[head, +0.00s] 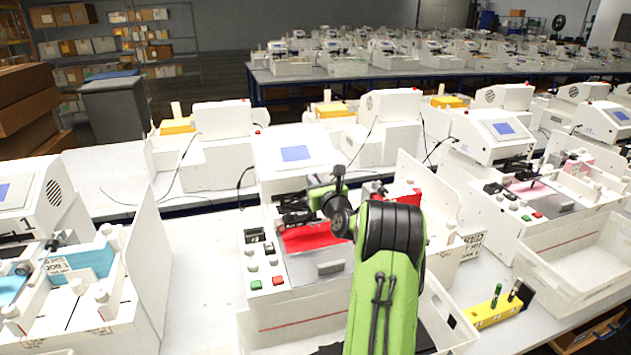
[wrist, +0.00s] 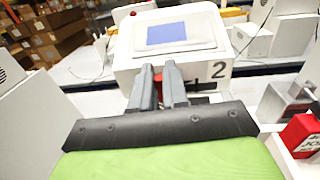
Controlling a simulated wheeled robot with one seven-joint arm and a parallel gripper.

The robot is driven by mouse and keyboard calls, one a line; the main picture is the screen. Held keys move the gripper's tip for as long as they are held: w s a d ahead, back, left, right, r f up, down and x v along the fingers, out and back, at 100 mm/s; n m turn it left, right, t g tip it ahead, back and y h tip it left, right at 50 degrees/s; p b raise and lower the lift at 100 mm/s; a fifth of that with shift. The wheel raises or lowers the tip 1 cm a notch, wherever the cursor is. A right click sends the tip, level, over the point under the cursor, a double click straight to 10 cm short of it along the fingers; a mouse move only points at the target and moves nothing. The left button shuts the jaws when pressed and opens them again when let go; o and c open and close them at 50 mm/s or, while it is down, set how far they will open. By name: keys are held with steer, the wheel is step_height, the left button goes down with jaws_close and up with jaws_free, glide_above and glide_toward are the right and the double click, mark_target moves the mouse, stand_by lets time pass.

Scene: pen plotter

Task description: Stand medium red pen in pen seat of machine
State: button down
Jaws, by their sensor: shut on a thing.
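In the wrist view my gripper (wrist: 158,72) has its two grey fingers close together on a small red thing, which looks like the medium red pen (wrist: 158,80). Most of the pen is hidden by the fingers. The fingers point toward the machine's white housing with a blue screen (wrist: 167,33) and a number 2. In the head view the machine (head: 290,160) stands in the centre, with a red sheet (head: 312,238) on its bed. My arm covers its right part, and the fingers and pen cannot be made out there. I cannot make out the pen seat clearly.
A yellow pen holder (head: 492,312) with a green pen (head: 496,296) and a dark pen stands on the table at right. A red block (wrist: 302,135) is at the wrist view's right. White panels and neighbouring machines flank the centre machine. Bare table lies at its left.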

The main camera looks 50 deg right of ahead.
steer(key=shift+f, duration=0.4)
steer(key=c, duration=1.1)
jaws_free()
steer(key=shift+c, duration=0.2)
steer(key=r+b+v, duration=0.1)
steer(key=b+v, duration=0.1)
steer(key=v, duration=1)
steer(key=w+a+r+n+g+y, duration=0.1)
steer(key=w+a+n+y, duration=0.15)
steer(key=a+n, duration=0.4)
steer(key=w+a+n+y, duration=0.25)
steer(key=a+n, duration=0.25)
steer(key=a, duration=0.3)
steer(key=s+a+f+n+g+y, duration=0.1)
steer(key=s+a+n+g+y, duration=0.25)
steer(key=a+n, duration=1)
steer(key=s+a+f+n+g, duration=0.1)
steer(key=s+a+n+g, duration=0.2)
steer(key=s+n, duration=0.5)
steer(key=s+a+f+n+g, duration=0.2)
steer(key=s+a+n, duration=0.3)
steer(key=s, duration=0.8)
steer(key=n+g+h, duration=0.1)
steer(key=n, duration=0.1)
steer(key=shift+s+a+f+n, duration=0.2)
steer(key=shift+s+n, duration=0.15)
steer(key=shift+n, duration=0.05)
